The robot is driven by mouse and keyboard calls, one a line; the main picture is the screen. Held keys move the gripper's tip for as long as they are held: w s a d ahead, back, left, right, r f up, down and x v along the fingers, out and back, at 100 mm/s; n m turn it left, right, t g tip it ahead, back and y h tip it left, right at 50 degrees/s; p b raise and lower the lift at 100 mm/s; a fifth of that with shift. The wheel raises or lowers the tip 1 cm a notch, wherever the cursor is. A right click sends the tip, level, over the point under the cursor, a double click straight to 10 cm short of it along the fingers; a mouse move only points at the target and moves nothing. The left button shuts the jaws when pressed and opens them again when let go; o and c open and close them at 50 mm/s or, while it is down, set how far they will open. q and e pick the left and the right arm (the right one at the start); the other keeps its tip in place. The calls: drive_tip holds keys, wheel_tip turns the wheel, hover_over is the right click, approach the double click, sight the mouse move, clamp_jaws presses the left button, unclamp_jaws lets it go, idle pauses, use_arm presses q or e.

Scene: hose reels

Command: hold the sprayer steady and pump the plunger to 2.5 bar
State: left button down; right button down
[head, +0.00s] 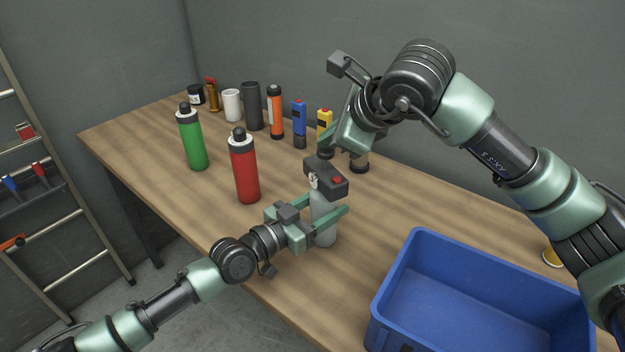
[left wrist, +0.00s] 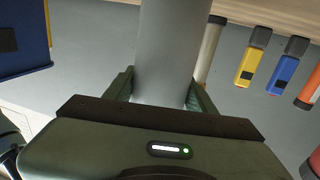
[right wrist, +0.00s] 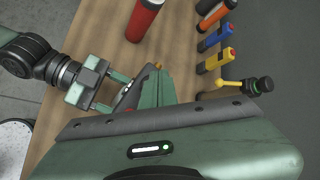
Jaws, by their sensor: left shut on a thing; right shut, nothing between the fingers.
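The sprayer (head: 324,232) is a pale grey cylinder standing upright near the table's front edge. Its dark block-shaped head (head: 326,178) has a red spot on top and a small pale gauge-like patch on its side; I cannot read a pressure. My left gripper (head: 325,212) is shut around the sprayer's body below the head. The grey body also fills the middle of the left wrist view (left wrist: 168,55). My right gripper (head: 327,138) is shut and empty, above and behind the head. In the right wrist view its closed fingers (right wrist: 157,80) partly hide the sprayer head.
A blue bin (head: 470,262) stands right of the sprayer. A red bottle (head: 245,172) and a green bottle (head: 192,142) stand to the left. Several small items, including blue (head: 299,122) and yellow (head: 325,122) ones, line the back. A ladder (head: 65,190) leans at far left.

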sight(331, 154)
wheel_tip(331, 154, down, 3)
drive_tip(key=shift+r, duration=0.2)
drive_tip(key=shift+d+f, duration=0.1)
drive_tip(key=shift+f, duration=0.55)
idle(1.4)
drive_tip(key=shift+s+d+f, duration=0.1)
drive_tip(key=shift+s+f, duration=0.05)
drive_tip(key=shift+f, duration=0.45)
idle(0.3)
drive_tip(key=shift+r, duration=3.3)
